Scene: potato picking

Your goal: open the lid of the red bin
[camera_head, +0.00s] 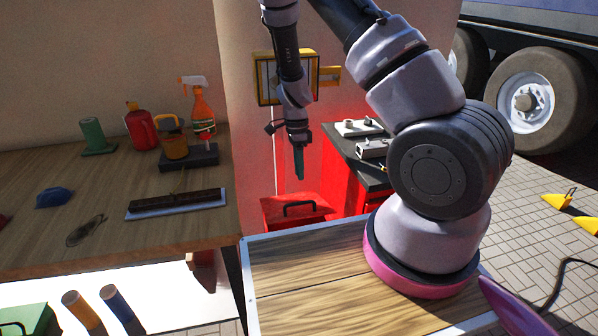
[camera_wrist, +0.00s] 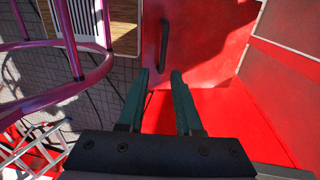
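The red bin (camera_head: 277,215) stands low beyond the wooden board, and its black handle (camera_head: 299,206) shows on top. In the wrist view a black bar handle (camera_wrist: 163,45) sits on a red panel (camera_wrist: 205,35). A brighter red surface (camera_wrist: 225,110) lies below that panel. I cannot tell whether the lid is fully down. My gripper (camera_head: 299,176) hangs pointing down above the bin, apart from the handle. In the wrist view my gripper (camera_wrist: 159,74) has its two green fingers spread with nothing between them. The handle appears beyond the fingertips.
A wooden workbench (camera_head: 100,225) at left holds a spray bottle (camera_head: 200,108), a red canister (camera_head: 141,128) and tools. A red cabinet (camera_head: 345,175) with a dark top stands right of the bin. A yellow frame (camera_head: 268,80) is on the wall behind. A truck wheel is at right.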

